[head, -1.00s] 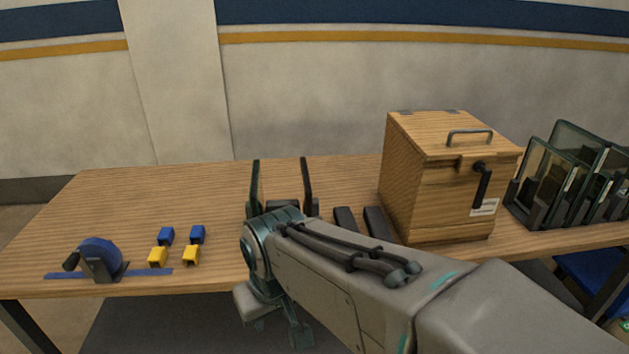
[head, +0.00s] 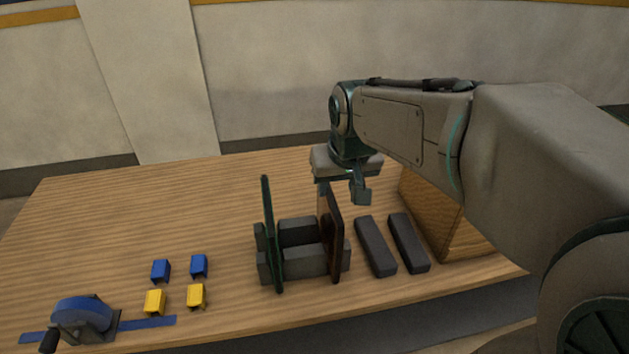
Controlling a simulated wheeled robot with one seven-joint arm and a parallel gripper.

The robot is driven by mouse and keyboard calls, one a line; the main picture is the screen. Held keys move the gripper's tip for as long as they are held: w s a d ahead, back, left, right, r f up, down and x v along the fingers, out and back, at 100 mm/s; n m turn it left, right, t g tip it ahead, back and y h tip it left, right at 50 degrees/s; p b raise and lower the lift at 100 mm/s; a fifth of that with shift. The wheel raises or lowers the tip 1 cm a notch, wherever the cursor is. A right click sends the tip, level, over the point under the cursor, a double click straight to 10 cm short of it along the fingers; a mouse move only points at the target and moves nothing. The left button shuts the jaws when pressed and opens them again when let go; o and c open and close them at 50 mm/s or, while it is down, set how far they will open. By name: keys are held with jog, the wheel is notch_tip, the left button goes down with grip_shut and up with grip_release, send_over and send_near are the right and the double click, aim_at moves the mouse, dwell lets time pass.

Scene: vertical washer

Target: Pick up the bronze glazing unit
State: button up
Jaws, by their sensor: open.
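The bronze glazing unit (head: 333,235) is a thin, brownish upright pane, seen nearly edge-on. It stands in the right side of a dark grey rack (head: 302,262) on the table. A green-edged pane (head: 271,235) stands in the rack's left side. My gripper (head: 343,194) points down at the top of the bronze pane, with its jaws open. One finger shows to the right of the pane's top edge. The other is partly hidden near the pane's upper left. I cannot tell whether either finger touches the pane.
Two dark bars (head: 375,246) lie right of the rack. Blue and yellow blocks (head: 160,270) and a blue tape dispenser (head: 82,320) are at the left. The table (head: 130,215) behind the blocks is clear.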

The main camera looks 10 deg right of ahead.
jog(key=w+r, duration=0.2)
jog(key=w, duration=0.1)
send_over(330, 194)
jog(key=s, duration=0.2)
notch_tip(330, 194, down, 7)
jog(key=shift+s+a+p, duration=0.1)
jog(key=shift+p, duration=0.3)
jog(key=shift+p+x, duration=0.55)
jog(key=shift+x, duration=2.55)
jog(key=shift+f+b, duration=0.2)
jog(key=shift+b, duration=0.15)
grip_shut()
jog(key=shift+r, duration=0.1)
